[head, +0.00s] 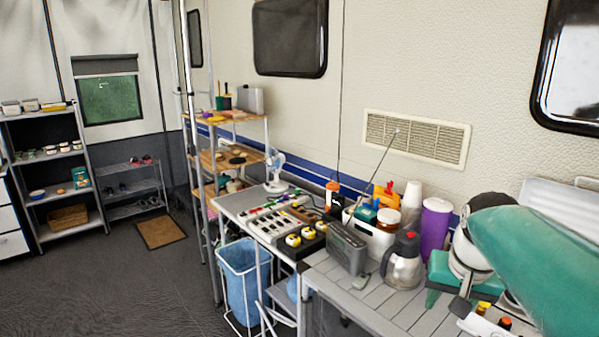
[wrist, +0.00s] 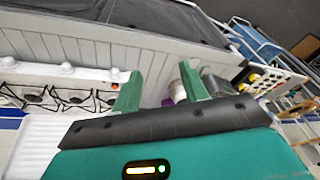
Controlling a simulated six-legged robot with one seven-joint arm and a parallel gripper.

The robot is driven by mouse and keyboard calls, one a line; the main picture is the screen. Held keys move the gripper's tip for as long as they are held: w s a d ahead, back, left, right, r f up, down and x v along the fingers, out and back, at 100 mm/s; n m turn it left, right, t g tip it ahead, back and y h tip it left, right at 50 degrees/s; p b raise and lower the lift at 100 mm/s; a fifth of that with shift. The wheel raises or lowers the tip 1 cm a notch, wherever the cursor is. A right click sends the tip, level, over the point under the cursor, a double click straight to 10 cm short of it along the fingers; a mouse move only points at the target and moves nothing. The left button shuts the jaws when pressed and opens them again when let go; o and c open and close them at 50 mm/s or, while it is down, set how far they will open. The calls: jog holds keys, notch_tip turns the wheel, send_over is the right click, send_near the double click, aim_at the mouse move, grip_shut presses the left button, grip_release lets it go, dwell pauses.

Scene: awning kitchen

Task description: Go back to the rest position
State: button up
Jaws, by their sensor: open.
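My gripper (wrist: 159,84) shows in the wrist view as two green fingers standing apart on a dark bar. It is open, and no object is held between the fingers. A purple and white item (wrist: 178,92) shows beyond the fingers, close to the right one in the picture; I cannot tell the distance. In the head view, a large green part of my arm fills the right edge, above the slatted grey counter (head: 335,279).
Near my arm on the counter stand a steel jug (head: 402,268), a purple cylinder (head: 434,228), a grey radio (head: 346,247) and stacked white cups (head: 411,205). A stove (wrist: 60,97) shows in the wrist view. A blue-lined bin (head: 240,278) stands left of the counter; open floor (head: 110,285) lies further left.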

jog(key=s+a+f+n+t, duration=0.2)
jog(key=s+a+f+n, duration=0.2)
jog(key=s+a, duration=0.8)
jog(key=shift+a+f+n+y, duration=0.2)
jog(key=shift+n+y, duration=0.1)
jog(key=shift+c, duration=0.8)
jog(key=shift+d, duration=0.15)
